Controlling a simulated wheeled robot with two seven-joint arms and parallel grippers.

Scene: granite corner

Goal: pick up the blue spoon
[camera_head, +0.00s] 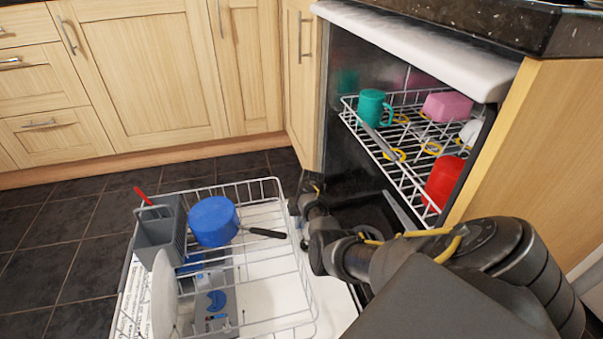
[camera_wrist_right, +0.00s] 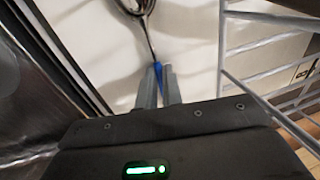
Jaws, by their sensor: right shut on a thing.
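The blue spoon (camera_wrist_right: 157,72) shows in the right wrist view. Its blue handle end sits between my fingertips, and its thin dark shaft and head reach up to the top edge over a white surface. My right gripper (camera_wrist_right: 159,84) is shut on the blue handle. In the head view my right arm reaches in from the lower right, and its hand end (camera_head: 311,187) is beside the right side of the lower rack. The spoon cannot be made out in the head view. My left gripper is not in view.
The pulled-out lower rack (camera_head: 276,182) holds a blue pan (camera_head: 213,221), a grey cutlery basket (camera_head: 158,232) and a white plate (camera_head: 163,290). The upper rack (camera_head: 374,143) holds a green mug (camera_head: 371,107), a pink item (camera_head: 447,106) and a red item (camera_head: 443,181).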

